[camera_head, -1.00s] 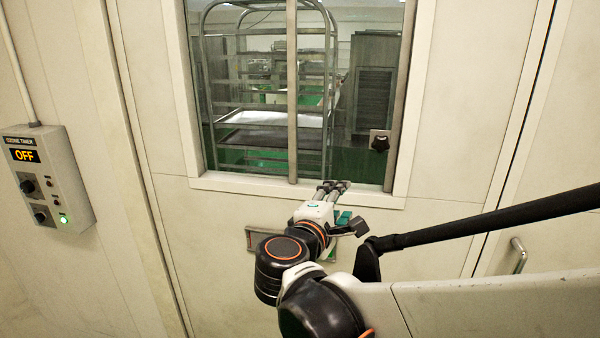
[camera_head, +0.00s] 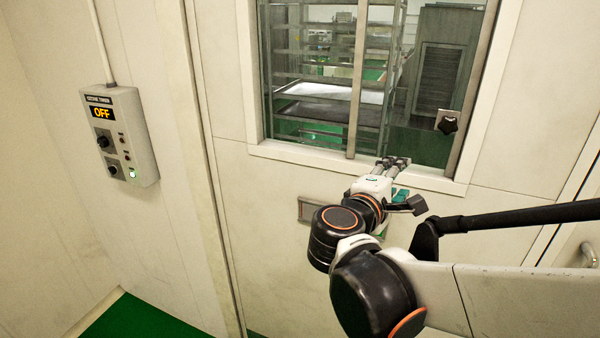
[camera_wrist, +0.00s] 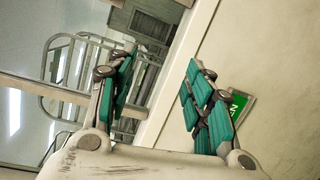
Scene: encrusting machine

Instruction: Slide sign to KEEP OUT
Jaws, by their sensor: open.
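The sign holder (camera_head: 308,211) is a narrow frame on the wall below the window. In the head view its left end shows grey-brown; my arm hides most of the rest. In the wrist view a piece of green sign (camera_wrist: 241,102) with white lettering shows just beyond the right finger, which partly covers it. The lettering is too cut off to read. Contact with the sign cannot be told.
A window (camera_head: 314,80) with a sliding pane and a black star knob (camera_head: 447,123) is above. A grey ozone timer box (camera_head: 123,140) reading OFF hangs at the left. A metal door handle (camera_head: 588,254) is at the right. Green floor (camera_head: 150,318) shows at the lower left.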

